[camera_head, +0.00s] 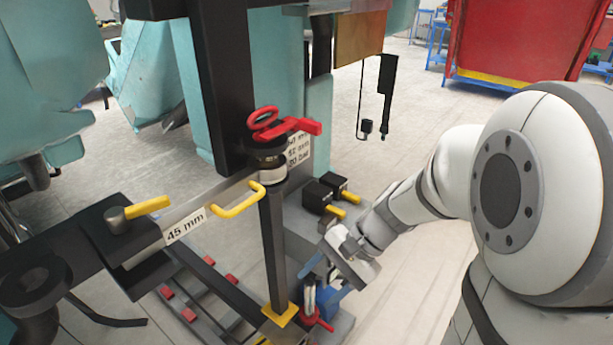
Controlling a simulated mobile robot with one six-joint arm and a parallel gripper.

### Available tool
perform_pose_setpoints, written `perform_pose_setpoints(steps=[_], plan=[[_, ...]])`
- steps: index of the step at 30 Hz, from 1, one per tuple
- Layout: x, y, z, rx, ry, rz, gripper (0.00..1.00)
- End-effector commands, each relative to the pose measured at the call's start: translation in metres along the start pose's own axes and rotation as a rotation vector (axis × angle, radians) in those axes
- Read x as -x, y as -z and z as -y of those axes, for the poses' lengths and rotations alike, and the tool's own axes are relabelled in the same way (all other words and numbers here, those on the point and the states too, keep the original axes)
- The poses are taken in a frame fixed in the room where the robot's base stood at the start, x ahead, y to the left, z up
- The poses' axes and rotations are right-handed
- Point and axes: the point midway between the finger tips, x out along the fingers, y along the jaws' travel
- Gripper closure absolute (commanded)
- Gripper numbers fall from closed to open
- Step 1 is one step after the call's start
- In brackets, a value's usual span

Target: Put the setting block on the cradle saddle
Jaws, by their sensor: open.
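I cannot tell for certain which part is the setting block or the cradle saddle. Two small black blocks with yellow tabs, a nearer one (317,196) and a farther one (335,181), sit on a grey ledge (298,224) right of the post. A grey bar labelled "45 mm" (186,226) with a yellow handle (240,202) lies left of the post. My gripper (316,272) is open, low beside the ledge, below the black blocks. It is near a blue part (326,301) and a red-handled fitting (310,300). Its fingertips are partly hidden, and I cannot tell whether it touches them.
A dark post (273,250) with a red handwheel and lever (285,125) stands left of my gripper. A large dark column (222,80) rises behind it. A black pendant (386,85) hangs above. Rails with red pads (188,314) lie lower left. Open floor (425,100) lies behind my arm.

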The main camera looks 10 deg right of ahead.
Motion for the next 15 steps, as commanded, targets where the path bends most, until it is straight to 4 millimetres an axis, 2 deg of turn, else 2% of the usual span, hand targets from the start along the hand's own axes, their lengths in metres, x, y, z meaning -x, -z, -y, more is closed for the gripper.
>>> perform_pose_setpoints(steps=[1, 3, 5, 7, 12, 15], plan=[[-0.009, 0.017, 0.009, -0.127, 0.093, 0.068, 0.44], [-0.012, 0.038, 0.026, -0.290, 0.234, 0.154, 0.44], [-0.012, 0.062, 0.039, -0.426, 0.359, 0.222, 0.44], [-0.008, 0.093, 0.051, -0.573, 0.507, 0.293, 0.44], [0.008, 0.172, 0.057, -0.852, 0.828, 0.413, 0.44], [0.017, 0.206, 0.052, -0.951, 0.964, 0.449, 0.44]])
